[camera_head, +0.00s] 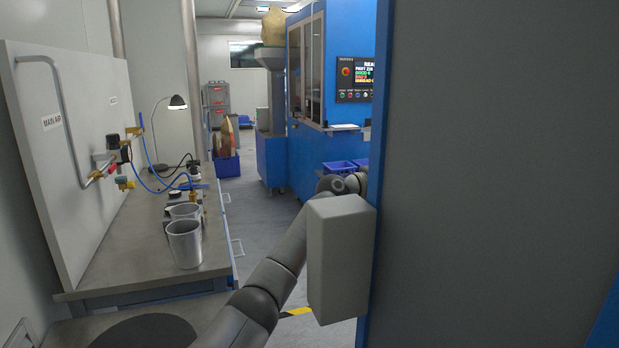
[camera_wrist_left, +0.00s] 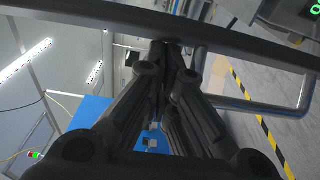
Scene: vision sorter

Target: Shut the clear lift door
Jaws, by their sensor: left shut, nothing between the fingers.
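My left arm reaches forward in the head view, and its wrist end passes behind a blue-edged panel, so the gripper is hidden there. In the left wrist view my left gripper (camera_wrist_left: 170,48) is shut, with nothing seen between its fingers. A dark bar (camera_wrist_left: 235,42) crosses that view close to the fingertips; I cannot tell whether it touches them or belongs to the lift door. No clear lift door can be made out for certain. Tall framed clear panes (camera_head: 312,70) show on the blue machine (camera_head: 344,35) ahead. My right gripper is not in view.
A large grey panel (camera_head: 500,150) blocks the right side, with a grey box (camera_head: 345,260) at its left edge. A bench (camera_head: 130,245) with metal cups (camera_head: 185,245) and a lamp (camera_head: 177,102) stands left. The aisle floor (camera_head: 255,220) between is open.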

